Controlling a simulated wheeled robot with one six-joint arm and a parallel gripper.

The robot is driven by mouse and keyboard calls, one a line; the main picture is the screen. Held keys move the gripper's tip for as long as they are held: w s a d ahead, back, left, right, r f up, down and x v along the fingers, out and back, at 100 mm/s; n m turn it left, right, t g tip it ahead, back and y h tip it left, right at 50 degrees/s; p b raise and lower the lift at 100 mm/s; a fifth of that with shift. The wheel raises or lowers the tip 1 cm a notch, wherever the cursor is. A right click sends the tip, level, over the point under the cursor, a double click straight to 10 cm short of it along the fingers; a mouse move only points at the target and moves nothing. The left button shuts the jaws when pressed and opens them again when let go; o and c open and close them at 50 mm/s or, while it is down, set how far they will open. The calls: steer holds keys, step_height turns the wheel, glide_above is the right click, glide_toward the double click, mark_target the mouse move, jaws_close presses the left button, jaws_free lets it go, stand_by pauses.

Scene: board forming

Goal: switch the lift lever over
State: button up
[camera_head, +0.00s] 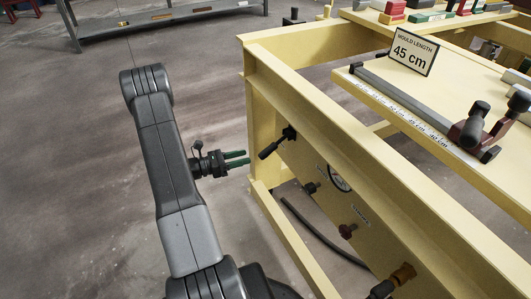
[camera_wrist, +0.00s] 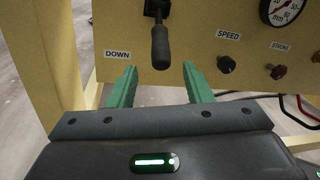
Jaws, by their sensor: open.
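The lift lever is a dark handle on the yellow control panel. It shows in the head view (camera_head: 275,144) at the panel's left end, and in the wrist view (camera_wrist: 160,45) hanging downward from its dark mount. A "DOWN" label (camera_wrist: 117,54) is to its left. My gripper (camera_head: 247,159) is open with green fingers, to the left of the panel in the head view and apart from it. In the wrist view my gripper (camera_wrist: 160,80) has one finger on each side of the lever's lower end as seen, with nothing held. The depth gap to the lever cannot be told exactly.
Right of the lever, the panel bears a speed knob (camera_wrist: 226,64), a stroke knob (camera_wrist: 277,72) and a gauge (camera_wrist: 285,10). The yellow frame beam (camera_head: 330,130) runs above the panel. A dark hose (camera_head: 315,230) hangs below.

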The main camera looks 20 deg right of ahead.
mark_target(261, 153)
steer(key=d, duration=0.3)
steer(key=d+b, duration=0.1)
steer(key=d, duration=0.5)
steer(key=shift+s+d, duration=0.35)
steer(key=shift+s, duration=0.05)
steer(key=shift+c, duration=0.5)
jaws_close()
